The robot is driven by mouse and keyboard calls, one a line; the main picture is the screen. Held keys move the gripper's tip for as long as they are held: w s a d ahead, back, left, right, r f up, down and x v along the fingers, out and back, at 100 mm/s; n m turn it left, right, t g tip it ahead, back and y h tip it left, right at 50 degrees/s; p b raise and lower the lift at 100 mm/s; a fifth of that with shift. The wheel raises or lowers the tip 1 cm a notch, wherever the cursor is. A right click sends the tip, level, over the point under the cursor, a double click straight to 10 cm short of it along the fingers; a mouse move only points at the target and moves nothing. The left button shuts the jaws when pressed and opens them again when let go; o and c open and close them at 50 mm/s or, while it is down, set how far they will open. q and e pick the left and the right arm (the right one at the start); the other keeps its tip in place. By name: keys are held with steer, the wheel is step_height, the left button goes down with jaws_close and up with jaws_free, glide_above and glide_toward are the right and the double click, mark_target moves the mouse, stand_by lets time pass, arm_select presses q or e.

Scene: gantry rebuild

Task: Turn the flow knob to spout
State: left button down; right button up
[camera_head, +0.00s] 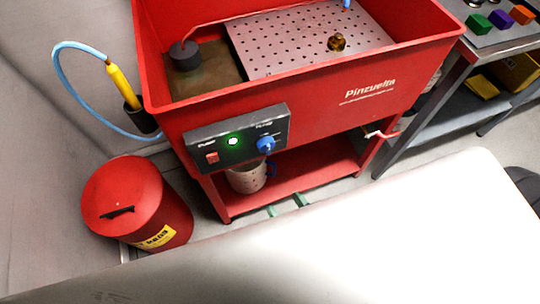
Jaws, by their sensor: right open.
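The flow knob (266,144) is blue and sits at the right of the dark control panel (222,143) on the front of the red parts washer (310,105). A white mark shows on the knob, but its lettering is too small to read, so I cannot tell which setting it points to. A lit green lamp (233,141) and a red switch (212,157) are on the same panel. My right gripper (286,205) shows only as two green fingertips, apart and empty, below the knob and clear of it. My left gripper is not in view.
A red lidded bin (137,203) stands at the left. A yellow-handled brush (124,86) on a blue hose hangs at the washer's left side. A grey workbench (500,42) stands at the right.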

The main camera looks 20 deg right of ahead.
mark_target(267, 146)
step_height(267, 146, up, 8)
steer(key=m+t+h+b, duration=0.1)
steer(key=m+t, duration=0.1)
steer(key=t, duration=0.1)
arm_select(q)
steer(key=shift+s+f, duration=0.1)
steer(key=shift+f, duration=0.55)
arm_select(e)
steer(key=w, duration=1.1)
steer(key=shift+w+a+r, duration=0.2)
steer(key=shift+w, duration=0.05)
steer(key=shift+c, duration=0.3)
steer(key=c, duration=0.9)
arm_select(q)
steer(key=shift+p, duration=0.3)
arm_select(e)
steer(key=shift+o, duration=0.2)
